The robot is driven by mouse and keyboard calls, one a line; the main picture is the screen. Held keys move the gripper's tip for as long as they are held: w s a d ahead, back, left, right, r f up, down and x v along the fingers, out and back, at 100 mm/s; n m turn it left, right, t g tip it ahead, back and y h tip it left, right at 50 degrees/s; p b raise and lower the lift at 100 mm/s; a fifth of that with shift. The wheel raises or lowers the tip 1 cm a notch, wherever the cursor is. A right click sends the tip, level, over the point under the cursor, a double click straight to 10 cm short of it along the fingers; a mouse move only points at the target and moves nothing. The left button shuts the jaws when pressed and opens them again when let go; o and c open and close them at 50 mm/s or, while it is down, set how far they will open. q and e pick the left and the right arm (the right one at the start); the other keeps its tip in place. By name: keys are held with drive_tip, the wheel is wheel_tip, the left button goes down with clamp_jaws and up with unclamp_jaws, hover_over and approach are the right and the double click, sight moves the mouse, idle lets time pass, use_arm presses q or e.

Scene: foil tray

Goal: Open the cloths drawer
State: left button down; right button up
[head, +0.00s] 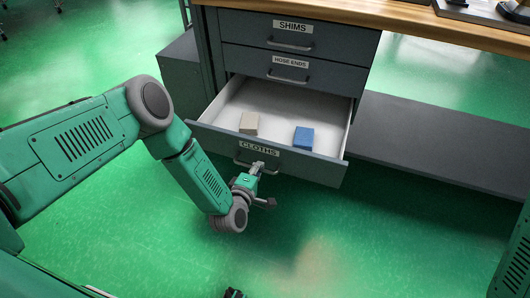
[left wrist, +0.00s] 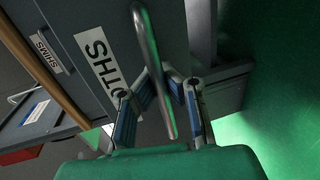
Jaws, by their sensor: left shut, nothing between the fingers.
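The cloths drawer (head: 258,162), grey with a label reading CLOTHS, is pulled well out below two shut drawers in the head view. A beige block (head: 249,123) and a blue block (head: 304,138) lie on its white bottom. Its bar handle (left wrist: 153,60) crosses in front of my left fingertips in the left wrist view. My left gripper (head: 256,170) is at the drawer's front, by the handle. Its fingers (left wrist: 162,80) are shut with nothing gripped, tips meeting close behind the bar; I cannot tell whether they touch it.
The SHIMS drawer (head: 300,27) and HOSE ENDS drawer (head: 291,76) are shut above. A wooden worktop (head: 400,16) is over them. A low dark shelf (head: 430,138) runs to the right. The green floor in front of the open drawer is largely clear.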

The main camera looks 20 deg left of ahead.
use_arm(q)
drive_tip(key=shift+s+a, duration=0.65)
drive_tip(key=shift+s, duration=0.15)
drive_tip(key=c, duration=2.1)
unclamp_jaws()
drive_tip(key=shift+s, duration=0.15)
drive_tip(key=o, duration=0.5)
drive_tip(key=shift+f, duration=0.1)
use_arm(e)
drive_tip(key=shift+a+r, duration=0.3)
drive_tip(key=shift+r, duration=0.15)
use_arm(q)
drive_tip(key=p+v, duration=0.8)
drive_tip(key=v, duration=0.8)
use_arm(e)
wheel_tip(320, 180, up, 8)
drive_tip(key=shift+f, duration=0.15)
use_arm(q)
drive_tip(key=shift+d, duration=0.15)
use_arm(e)
drive_tip(key=shift+d, duration=0.1)
use_arm(q)
drive_tip(key=shift+s, duration=0.15)
